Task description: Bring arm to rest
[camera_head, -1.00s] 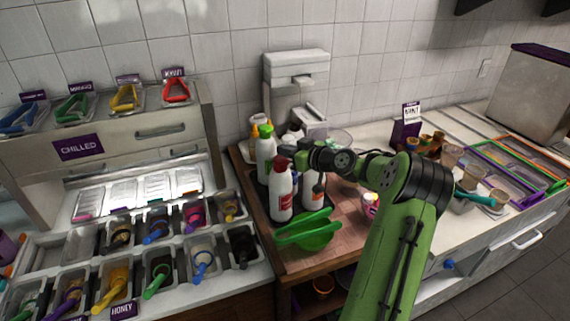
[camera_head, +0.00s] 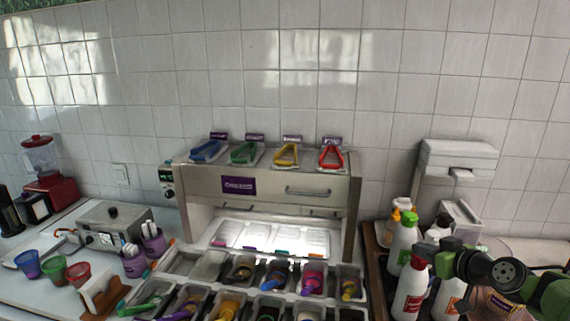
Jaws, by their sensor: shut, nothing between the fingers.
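My green and black arm (camera_head: 492,273) shows at the lower right edge, in front of several bottles. Its end lies near the white bottle with the red cap (camera_head: 412,289). My gripper's fingers cannot be made out in this view; they are hidden or too small to tell from the arm's dark joints. Whether the arm touches any bottle cannot be told.
A chilled topping station (camera_head: 262,191) with coloured tongs on top stands in the middle. Several topping tubs with coloured spoons fill its front. A red blender (camera_head: 48,172), a grey metal box (camera_head: 112,224) and coloured cups stand at left. A white dispenser (camera_head: 456,160) stands behind the bottles.

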